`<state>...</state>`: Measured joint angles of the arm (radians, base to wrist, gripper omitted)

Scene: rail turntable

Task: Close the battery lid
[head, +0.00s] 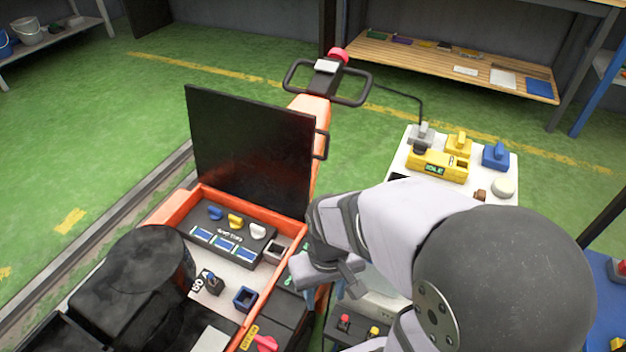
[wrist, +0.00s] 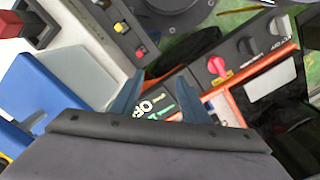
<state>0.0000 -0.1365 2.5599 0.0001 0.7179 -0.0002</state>
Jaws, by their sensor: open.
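The battery lid (head: 250,145) is a large black panel standing open, nearly upright, at the back of the orange battery box (head: 180,208). A dark handle (head: 321,144) sticks out from its right edge. My gripper (head: 326,280) is to the right of the box, below and in front of the lid, apart from the handle. Its fingers are partly hidden by my wrist in the head view. In the wrist view my gripper (wrist: 158,108) is open, its two fingers apart over a dark surface with a white and green label (wrist: 145,108). I see nothing held.
Inside the box are a black panel with coloured knobs (head: 232,236) and a small blue square holder (head: 245,298). A red knob (head: 265,343) sits near the box's front. A white table (head: 405,150) with yellow and blue devices stands right. A black tiller handle (head: 327,82) rises behind the lid.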

